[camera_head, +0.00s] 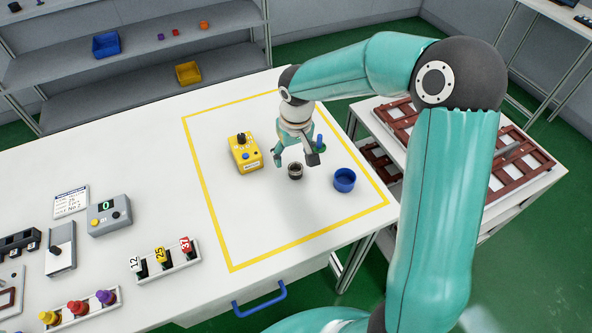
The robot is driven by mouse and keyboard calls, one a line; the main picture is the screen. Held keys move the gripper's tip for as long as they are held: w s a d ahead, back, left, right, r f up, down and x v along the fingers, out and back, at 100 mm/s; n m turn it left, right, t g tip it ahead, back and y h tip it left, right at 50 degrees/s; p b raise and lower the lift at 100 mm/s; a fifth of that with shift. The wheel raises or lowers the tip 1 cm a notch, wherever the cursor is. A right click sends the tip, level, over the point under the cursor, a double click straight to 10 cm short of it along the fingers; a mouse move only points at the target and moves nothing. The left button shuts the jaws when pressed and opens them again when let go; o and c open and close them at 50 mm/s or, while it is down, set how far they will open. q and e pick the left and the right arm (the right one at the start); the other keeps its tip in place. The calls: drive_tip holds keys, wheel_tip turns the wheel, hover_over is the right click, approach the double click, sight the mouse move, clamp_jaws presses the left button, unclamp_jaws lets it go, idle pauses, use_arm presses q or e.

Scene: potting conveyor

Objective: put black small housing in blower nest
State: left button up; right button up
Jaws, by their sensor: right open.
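A small black cup-shaped part (295,171), which looks like the black small housing, stands upright on the white table inside the yellow outline. My right gripper (295,160) is open, pointing down, with its fingers apart just above and behind the black part. I cannot tell whether the fingers touch it. A yellow box (245,154) with a black fitting (241,138) on top and a blue button stands to the left of the gripper. It may be the blower with its nest. My left gripper is out of view.
A blue round cup (344,180) stands right of the black part. A grey counter box (109,215), a rack of numbered pieces (167,264) and a rack of coloured knobs (80,309) are at the left. The front of the outlined area is clear.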

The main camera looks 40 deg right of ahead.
sight(296, 166)
drive_tip(key=shift+s+d+f+p, duration=0.1)
drive_tip(key=shift+f+p, duration=0.1)
drive_tip(key=shift+f, duration=0.7)
drive_tip(key=shift+w+d+f+p, duration=0.15)
drive_tip(key=shift+f+p, duration=0.1)
drive_tip(key=shift+f, duration=0.6)
drive_tip(key=shift+s+d+f+p, duration=0.1)
drive_tip(key=shift+s+f+p, duration=0.1)
drive_tip(key=shift+f, duration=0.7)
drive_tip(key=c, duration=1)
drive_tip(key=shift+r, duration=0.15)
